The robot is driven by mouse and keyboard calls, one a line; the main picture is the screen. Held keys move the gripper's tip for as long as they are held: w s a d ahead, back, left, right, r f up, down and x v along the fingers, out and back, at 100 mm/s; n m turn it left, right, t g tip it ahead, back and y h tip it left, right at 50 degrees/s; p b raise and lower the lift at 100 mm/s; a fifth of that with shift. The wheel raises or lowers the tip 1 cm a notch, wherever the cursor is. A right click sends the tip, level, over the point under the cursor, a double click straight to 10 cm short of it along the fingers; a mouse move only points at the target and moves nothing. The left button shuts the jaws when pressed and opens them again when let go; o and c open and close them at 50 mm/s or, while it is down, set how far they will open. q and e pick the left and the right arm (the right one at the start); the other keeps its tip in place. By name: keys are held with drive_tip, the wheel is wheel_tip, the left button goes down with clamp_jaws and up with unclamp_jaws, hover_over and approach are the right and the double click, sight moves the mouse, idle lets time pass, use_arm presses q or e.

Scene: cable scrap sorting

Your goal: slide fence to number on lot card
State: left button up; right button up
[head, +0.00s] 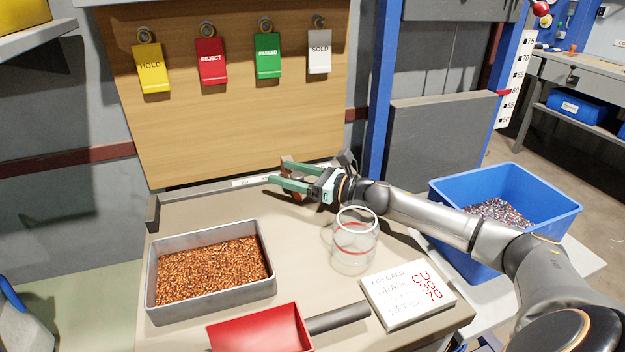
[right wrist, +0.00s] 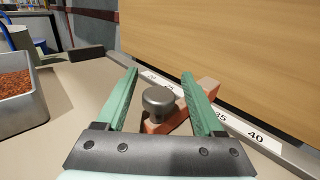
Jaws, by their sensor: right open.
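The fence (right wrist: 207,87) is an orange-brown block with a round grey metal knob (right wrist: 158,98), at the scale strip (right wrist: 258,138) along the table's back edge. The right wrist view shows 35 and 40 on the strip to the right of the fence; smaller numbers lie to its left, and the fence hides part of the strip. My right gripper (right wrist: 158,75) is open, its green fingers on either side of the knob; I cannot tell whether they touch it. The lot card (head: 405,293) lies at the front right, with red CU, 30 and 70. My left gripper is out of view.
A metal tray of copper granules (head: 153,270) stands at the left. A red scoop (head: 260,330) with a dark handle lies in front. A clear jar (head: 355,245) stands below my right forearm. A blue bin (head: 450,200) is at the right; a tag board (head: 235,120) rises behind.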

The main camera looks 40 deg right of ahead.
sight(303, 178)
drive_tip(key=v, duration=0.4)
drive_tip(key=shift+s+d+f, duration=0.1)
drive_tip(key=shift+s, duration=0.15)
drive_tip(key=shift+v, duration=0.8)
drive_tip(key=shift+s+d, duration=0.3)
drive_tip(key=shift+s, duration=0.35)
drive_tip(key=p+v, duration=0.1)
drive_tip(key=v, duration=0.3)
drive_tip(key=shift+s+d+p, duration=0.1)
drive_tip(key=shift+s+p, duration=0.05)
drive_tip(key=shift+p, duration=0.15)
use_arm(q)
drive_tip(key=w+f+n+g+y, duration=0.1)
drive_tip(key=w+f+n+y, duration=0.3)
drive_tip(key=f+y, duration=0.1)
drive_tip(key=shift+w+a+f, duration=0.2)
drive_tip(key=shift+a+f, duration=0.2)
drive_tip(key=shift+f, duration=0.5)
